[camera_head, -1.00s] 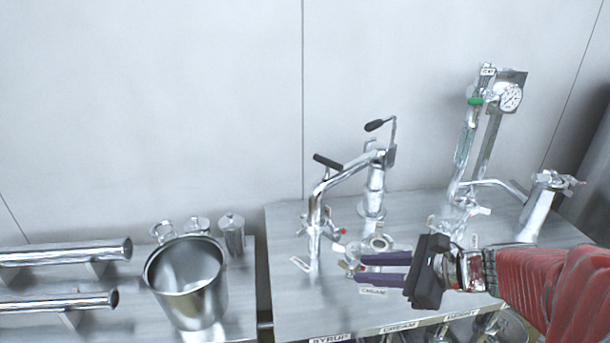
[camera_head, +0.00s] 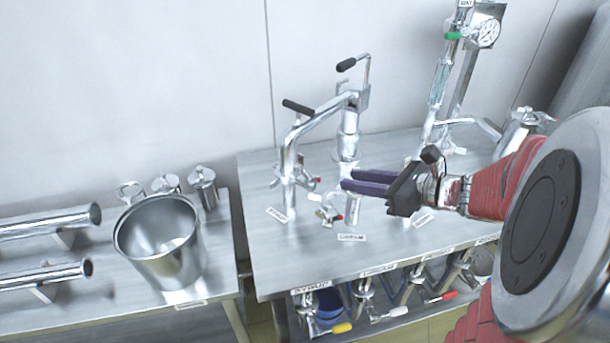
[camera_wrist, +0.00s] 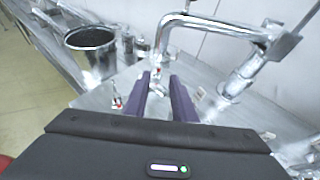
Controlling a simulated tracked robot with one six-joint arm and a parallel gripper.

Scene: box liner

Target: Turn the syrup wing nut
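The left pipe station (camera_head: 290,165) is a bright metal upright with a bent arm and a black handle; a small label (camera_head: 277,214) lies by its foot. Small metal fittings with red and white ends cluster at its right side. I cannot tell which of them is the syrup wing nut. My gripper (camera_head: 362,181) has two purple fingers, apart and empty, pointing left above the table, right of this station.
A taller pipe (camera_head: 348,140) with a black handle stands behind my fingers. A gauge stand (camera_head: 487,33) is at the right. A metal bucket (camera_head: 160,250) and several small lidded cans stand on the left table. Tools hang below a SYRUP label (camera_head: 312,290) at the front edge.

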